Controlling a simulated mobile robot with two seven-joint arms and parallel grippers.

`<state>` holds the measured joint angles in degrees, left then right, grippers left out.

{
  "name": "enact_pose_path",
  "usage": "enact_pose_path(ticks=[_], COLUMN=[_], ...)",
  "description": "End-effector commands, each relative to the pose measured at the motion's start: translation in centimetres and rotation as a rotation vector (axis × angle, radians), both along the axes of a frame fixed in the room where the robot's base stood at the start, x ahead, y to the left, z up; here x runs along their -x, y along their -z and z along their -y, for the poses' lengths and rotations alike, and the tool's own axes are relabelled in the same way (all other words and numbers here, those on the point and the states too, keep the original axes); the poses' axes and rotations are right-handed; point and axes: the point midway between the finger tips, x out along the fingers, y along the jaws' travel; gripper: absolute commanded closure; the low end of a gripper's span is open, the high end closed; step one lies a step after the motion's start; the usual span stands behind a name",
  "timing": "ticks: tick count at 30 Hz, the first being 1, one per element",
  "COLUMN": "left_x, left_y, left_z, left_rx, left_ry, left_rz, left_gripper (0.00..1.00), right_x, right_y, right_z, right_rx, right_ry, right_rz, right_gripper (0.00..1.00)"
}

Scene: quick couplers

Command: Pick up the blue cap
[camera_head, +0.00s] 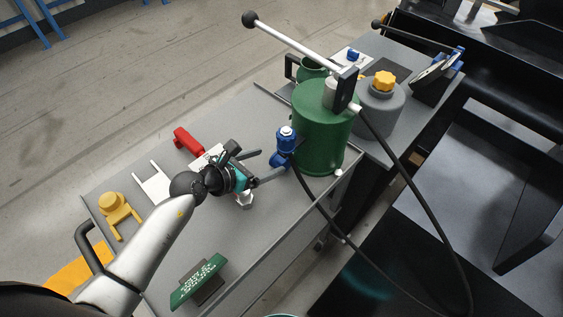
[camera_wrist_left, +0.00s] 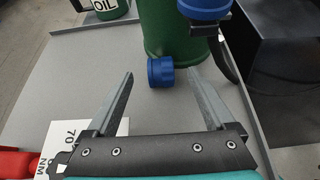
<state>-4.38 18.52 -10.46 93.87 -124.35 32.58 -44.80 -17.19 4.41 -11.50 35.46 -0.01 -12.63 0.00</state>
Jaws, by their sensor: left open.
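The blue cap (camera_wrist_left: 160,71) is a short ribbed cylinder lying on its side on the grey table, near the foot of the green drum. It also shows in the head view (camera_head: 277,161), just below the blue coupler (camera_head: 286,138). My left gripper (camera_wrist_left: 159,74) is open, with its fingers pointing at the cap. My left gripper in the head view (camera_head: 273,163) is low over the table. My right gripper is not in view.
The green drum (camera_head: 318,130) with a long lever and a black hose stands close beyond the cap. A red object (camera_head: 187,141), a white holder (camera_head: 153,183), a yellow part (camera_head: 112,204) and a green sign (camera_head: 198,282) are nearby. The table's front right is clear.

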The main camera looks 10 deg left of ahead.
Motion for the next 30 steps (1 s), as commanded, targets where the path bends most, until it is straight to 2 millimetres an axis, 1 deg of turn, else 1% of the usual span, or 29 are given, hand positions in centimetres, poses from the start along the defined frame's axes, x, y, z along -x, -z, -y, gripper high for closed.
enact_pose_path(ticks=[3, 8, 12, 18, 30], left_x=[-1.4, -2.7, -3.1, -3.1, -3.1], left_y=[1.0, 1.9, 2.1, 2.1, 2.1], left_z=[1.0, 1.8, 2.1, 2.1, 2.1], left_rx=[0.003, 0.001, 0.000, 0.000, 0.000], left_ry=[0.000, 0.000, 0.001, 0.001, 0.000], left_rz=[0.000, 0.001, 0.000, 0.000, 0.000], left_gripper=[0.12, 0.12, 0.12, 0.14, 0.59], right_x=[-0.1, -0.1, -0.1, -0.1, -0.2], right_y=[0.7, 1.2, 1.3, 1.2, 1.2], right_z=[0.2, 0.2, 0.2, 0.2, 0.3], right_rx=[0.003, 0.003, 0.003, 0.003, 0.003], right_ry=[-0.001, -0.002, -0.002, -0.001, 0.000], right_rz=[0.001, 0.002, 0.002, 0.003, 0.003], right_gripper=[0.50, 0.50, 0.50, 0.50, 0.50])
